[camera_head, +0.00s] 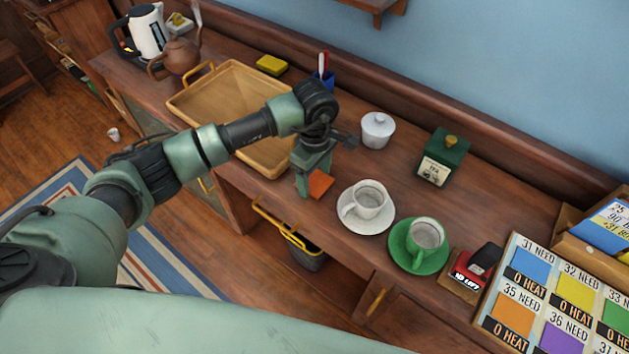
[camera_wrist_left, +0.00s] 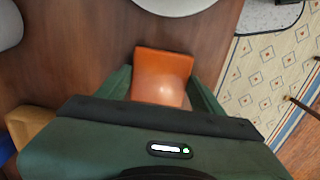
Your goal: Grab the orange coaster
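The orange coaster (camera_head: 320,184) is a small flat square by the front edge of the wooden counter, left of the white cup and saucer. In the left wrist view the orange coaster (camera_wrist_left: 163,75) lies in the middle. My left gripper (camera_head: 311,186) points down at the coaster in the head view. In the left wrist view the fingers of my left gripper (camera_wrist_left: 160,85) are apart, one on each side of the coaster. I cannot tell whether they touch it. My right gripper is not in view.
A white cup (camera_head: 369,199) on a saucer stands close to the right, then a green cup (camera_head: 425,235) on a green saucer. A wooden tray (camera_head: 245,80) lies to the left.

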